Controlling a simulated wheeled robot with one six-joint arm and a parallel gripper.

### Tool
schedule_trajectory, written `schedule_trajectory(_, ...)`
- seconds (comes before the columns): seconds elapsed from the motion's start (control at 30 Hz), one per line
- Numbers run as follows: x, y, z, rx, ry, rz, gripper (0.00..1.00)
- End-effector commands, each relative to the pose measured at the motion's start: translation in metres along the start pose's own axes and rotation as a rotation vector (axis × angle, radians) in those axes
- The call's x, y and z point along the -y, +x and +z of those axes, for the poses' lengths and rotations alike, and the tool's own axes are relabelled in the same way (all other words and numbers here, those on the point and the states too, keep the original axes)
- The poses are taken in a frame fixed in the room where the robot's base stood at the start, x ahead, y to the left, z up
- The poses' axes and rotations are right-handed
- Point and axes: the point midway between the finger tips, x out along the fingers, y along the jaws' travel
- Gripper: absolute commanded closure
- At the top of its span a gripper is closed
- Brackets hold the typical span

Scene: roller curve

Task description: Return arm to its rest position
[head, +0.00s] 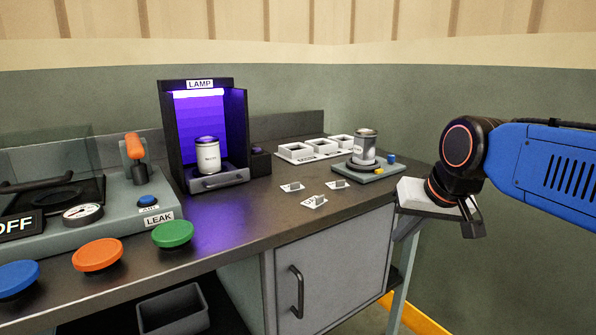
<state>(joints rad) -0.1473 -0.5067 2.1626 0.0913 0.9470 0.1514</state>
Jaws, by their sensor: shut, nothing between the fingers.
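My blue and black arm reaches in from the right edge in the head view. My gripper (472,228) hangs off the right end of the bench, pointing down, shut and empty. It is apart from everything on the bench top that I can make out.
The bench (240,215) holds a lit lamp box (195,92) with a can (208,155) inside, and another can (365,147) on a small plate. White trays (295,150), small tags (314,202) and coloured buttons (97,254) stand around. A cabinet handle (296,291) sticks out in front.

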Motion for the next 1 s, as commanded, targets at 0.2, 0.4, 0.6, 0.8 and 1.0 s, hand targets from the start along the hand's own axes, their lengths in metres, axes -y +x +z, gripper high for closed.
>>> schedule_trajectory(0.2,-0.054,0.016,0.1,0.047,-0.033,0.081,1.0)
schedule_trajectory(0.4,-0.085,0.032,0.171,0.088,-0.059,0.133,1.0)
schedule_trajectory(0.6,-0.096,0.04,0.2,0.106,-0.071,0.153,1.0)
schedule_trajectory(0.8,-0.097,0.04,0.201,0.107,-0.073,0.154,1.0)
schedule_trajectory(1.0,-0.097,0.04,0.201,0.107,-0.072,0.153,1.0)
